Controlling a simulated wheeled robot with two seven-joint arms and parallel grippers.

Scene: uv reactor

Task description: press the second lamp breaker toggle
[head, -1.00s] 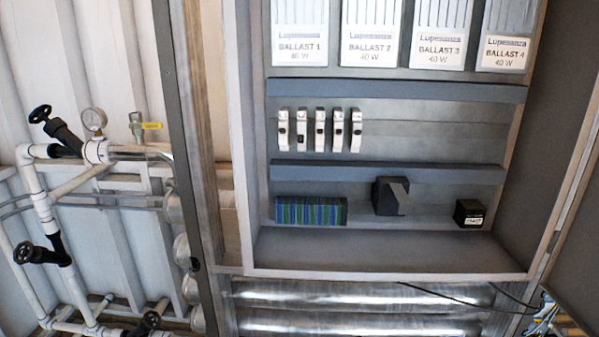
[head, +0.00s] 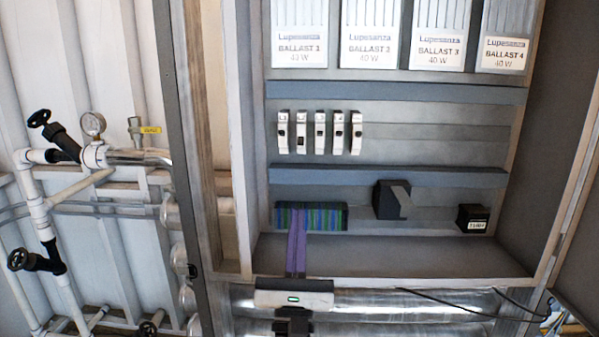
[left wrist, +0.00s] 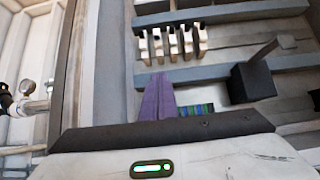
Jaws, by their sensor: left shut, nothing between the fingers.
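A row of several white breakers with dark toggles is on the upper rail inside the grey cabinet. The second breaker from the left (head: 301,133) has its dark toggle lower than its neighbours' toggles; its small label is too blurred to read. The row also shows in the left wrist view (left wrist: 173,44). My left gripper (head: 297,212) has purple fingers, shut together and empty, pointing up from the bottom of the view. In the head view its tips overlap the terminal block, below the breakers. In the left wrist view the fingertips (left wrist: 159,77) appear below the left breakers, apart from them.
Grey ducts (head: 390,177) run above and below the breakers. The blue-green terminal block (head: 330,217), a black box with a lever (head: 388,200) and a small black box (head: 473,218) sit below. Ballasts (head: 372,45) are above. The cabinet's lower rim (head: 420,284) crosses below.

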